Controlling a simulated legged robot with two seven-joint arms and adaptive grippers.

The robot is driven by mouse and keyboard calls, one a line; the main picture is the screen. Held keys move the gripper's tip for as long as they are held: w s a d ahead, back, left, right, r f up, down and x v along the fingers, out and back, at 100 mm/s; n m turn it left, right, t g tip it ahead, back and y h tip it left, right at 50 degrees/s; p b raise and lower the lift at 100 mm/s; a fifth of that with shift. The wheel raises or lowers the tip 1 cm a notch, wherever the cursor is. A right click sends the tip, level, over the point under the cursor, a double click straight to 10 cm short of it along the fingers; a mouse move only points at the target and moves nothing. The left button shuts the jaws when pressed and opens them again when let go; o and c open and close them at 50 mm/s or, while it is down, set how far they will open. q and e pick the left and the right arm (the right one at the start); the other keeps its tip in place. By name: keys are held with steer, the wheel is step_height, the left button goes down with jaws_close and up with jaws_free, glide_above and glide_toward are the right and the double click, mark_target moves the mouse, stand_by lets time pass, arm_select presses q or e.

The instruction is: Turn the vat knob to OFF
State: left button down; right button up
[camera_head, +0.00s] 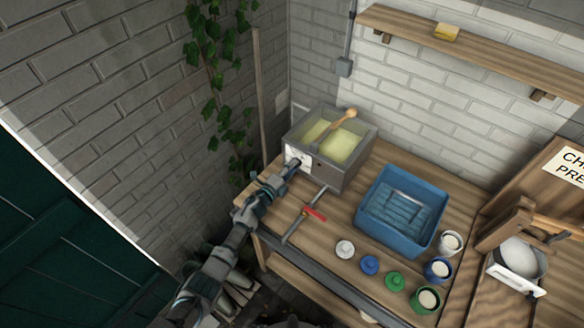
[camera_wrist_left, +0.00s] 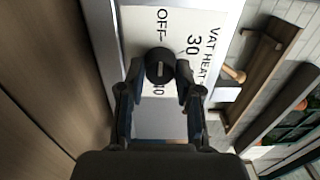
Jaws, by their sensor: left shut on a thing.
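The vat (camera_head: 352,175) is a grey metal box with pale yellow contents at the back left of the bench. A white label plate (camera_wrist_left: 222,22) on its front reads "VAT HEAT", with "OFF", "30" and another partly hidden number around the knob. The vat knob (camera_wrist_left: 160,62) is round and black with a short pale mark on its face; which setting it points to is not clear. My left gripper (camera_head: 295,164) is at the plate. In the left wrist view, its fingers (camera_wrist_left: 161,80) are shut on the knob from both sides. My right gripper is not in view.
A wooden spoon (camera_head: 341,122) lies across the vat. A red-handled tool (camera_head: 314,212) lies on the bench (camera_head: 340,217) near my left arm. A blue tub (camera_head: 374,223), several small cups and lids, and a wooden press (camera_head: 508,226) stand to the right.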

arm_select(q)
steer(key=shift+w+a, duration=0.1)
steer(key=shift+a, duration=0.1)
steer(key=c, duration=0.8)
jaws_free()
steer(key=shift+f, duration=0.1)
steer(key=shift+c, duration=0.2)
steer(key=shift+o, duration=0.2)
steer(key=shift+w+f, duration=0.1)
steer(key=v, duration=1.2)
steer(key=shift+d, duration=0.1)
